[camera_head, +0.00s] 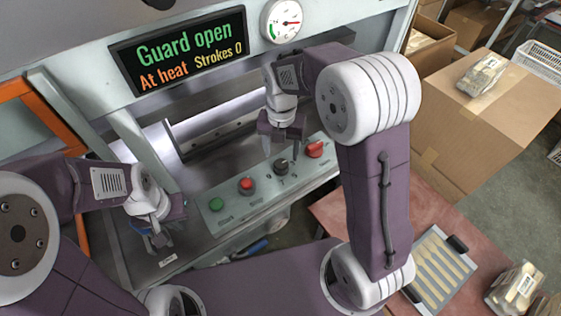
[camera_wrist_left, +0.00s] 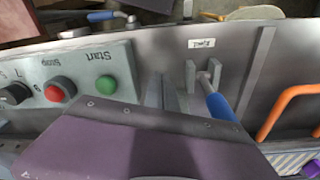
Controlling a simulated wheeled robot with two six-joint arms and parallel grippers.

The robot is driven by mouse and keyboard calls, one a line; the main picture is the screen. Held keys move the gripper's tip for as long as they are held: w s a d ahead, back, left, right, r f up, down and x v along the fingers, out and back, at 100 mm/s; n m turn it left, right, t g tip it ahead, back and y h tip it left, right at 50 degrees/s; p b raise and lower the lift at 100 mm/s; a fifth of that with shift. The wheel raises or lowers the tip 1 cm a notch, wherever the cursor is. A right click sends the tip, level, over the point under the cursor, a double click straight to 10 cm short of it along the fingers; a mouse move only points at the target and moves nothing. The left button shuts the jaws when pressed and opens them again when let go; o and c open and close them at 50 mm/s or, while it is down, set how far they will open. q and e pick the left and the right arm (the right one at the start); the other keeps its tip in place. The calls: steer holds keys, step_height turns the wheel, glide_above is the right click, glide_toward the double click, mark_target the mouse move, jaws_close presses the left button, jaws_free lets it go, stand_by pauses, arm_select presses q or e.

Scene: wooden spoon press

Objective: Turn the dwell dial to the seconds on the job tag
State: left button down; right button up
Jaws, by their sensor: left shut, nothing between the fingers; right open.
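The black dial (camera_head: 281,166) sits on the grey control panel (camera_head: 232,222), between the red Stop button (camera_head: 246,186) and a red knob (camera_head: 315,149). It shows partly at the left edge of the left wrist view (camera_wrist_left: 14,94); its setting is too small to read. My right gripper (camera_head: 281,151) is open and empty, pointing down just above the dial, fingers either side of it; contact cannot be told. My left gripper (camera_head: 162,230) is shut and empty, left of the panel's green Start button (camera_head: 215,203). I cannot make out a job tag with seconds.
The display (camera_head: 180,50) reads "Guard open", "At heat", "Strokes 0". A gauge (camera_head: 282,20) is beside it. A tray of wooden pieces (camera_head: 408,290) and cardboard boxes (camera_head: 490,110) stand right.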

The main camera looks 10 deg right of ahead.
mark_target(281, 163)
step_height(281, 163, down, 5)
steer(key=shift+w+f, duration=0.1)
steer(key=shift+w, duration=0.05)
steer(key=shift+s+d+f, duration=0.1)
steer(key=shift+s+f, duration=0.1)
steer(key=shift+f, duration=0.05)
steer(key=shift+w, duration=0.1)
steer(key=shift+f, duration=0.1)
jaws_close()
steer(key=shift+w, duration=0.1)
